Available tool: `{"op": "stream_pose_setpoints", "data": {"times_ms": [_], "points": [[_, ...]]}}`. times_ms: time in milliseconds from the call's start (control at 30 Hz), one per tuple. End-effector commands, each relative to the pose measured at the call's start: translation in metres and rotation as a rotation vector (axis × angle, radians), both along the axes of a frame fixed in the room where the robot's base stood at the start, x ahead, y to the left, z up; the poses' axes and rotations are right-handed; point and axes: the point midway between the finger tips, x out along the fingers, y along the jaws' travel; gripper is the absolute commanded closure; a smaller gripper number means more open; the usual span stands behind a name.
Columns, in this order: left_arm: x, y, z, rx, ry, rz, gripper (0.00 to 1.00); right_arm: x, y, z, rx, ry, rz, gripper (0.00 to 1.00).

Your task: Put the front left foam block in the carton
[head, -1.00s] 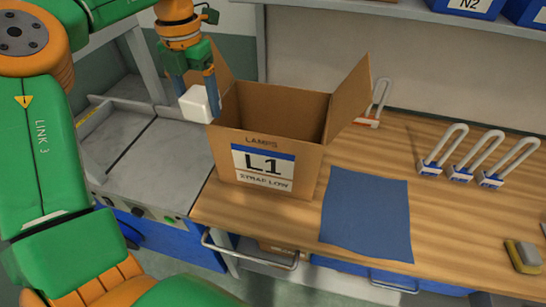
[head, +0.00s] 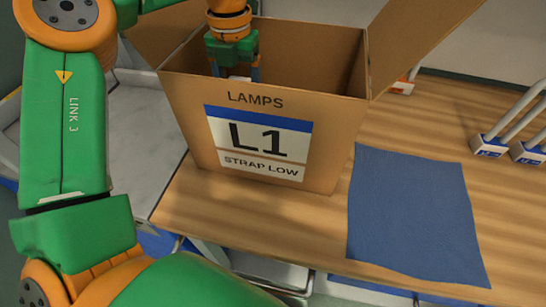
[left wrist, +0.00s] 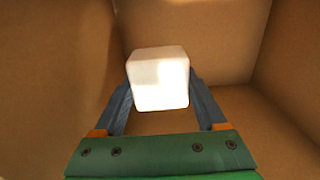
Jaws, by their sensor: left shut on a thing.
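The open carton (head: 190,135), labelled LAMPS L1, stands upright on the wooden bench. My left gripper (head: 235,72) reaches down inside its mouth at the left, close behind the front wall. It is shut on a white foam block (left wrist: 158,78), which sits between the two fingertips in the left wrist view. In the head view only a sliver of the block shows above the carton's front edge. In the left wrist view brown carton walls surround the block and my left gripper (left wrist: 160,92). The block appears clear of the floor, though its height is hard to judge. My right gripper is not in view.
A blue cloth (head: 415,215) lies flat on the bench (head: 255,225), right of the carton. A grey surface (head: 135,125) lies to the left.

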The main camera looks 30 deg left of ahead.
Motion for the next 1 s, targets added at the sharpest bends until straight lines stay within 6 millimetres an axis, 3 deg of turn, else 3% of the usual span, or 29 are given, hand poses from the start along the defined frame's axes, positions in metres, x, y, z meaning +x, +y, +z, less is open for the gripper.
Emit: {"op": "stream_pose_setpoints", "data": {"times_ms": [33, 133, 500, 867, 900, 967, 1000], "points": [[0.0, 0.0, -0.013, 0.001, 0.001, 0.0, 0.78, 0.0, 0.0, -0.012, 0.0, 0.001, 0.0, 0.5], [-0.001, 0.001, -0.037, 0.002, 0.004, -0.001, 0.78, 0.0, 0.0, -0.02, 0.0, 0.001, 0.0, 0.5], [-0.001, 0.0, -0.103, 0.0, 0.003, -0.001, 0.78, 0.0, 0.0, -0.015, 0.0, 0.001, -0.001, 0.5], [0.0, 0.0, -0.11, 0.0, 0.0, 0.0, 0.78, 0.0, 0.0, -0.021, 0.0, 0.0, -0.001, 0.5], [0.0, 0.0, -0.108, 0.0, 0.0, 0.0, 0.18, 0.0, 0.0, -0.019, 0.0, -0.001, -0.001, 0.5], [0.0, 0.0, -0.108, 0.0, 0.0, 0.0, 0.02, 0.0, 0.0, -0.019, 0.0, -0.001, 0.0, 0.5], [0.0, 0.0, -0.108, 0.0, 0.0, 0.0, 0.0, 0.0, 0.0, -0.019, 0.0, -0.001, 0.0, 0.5]]}}
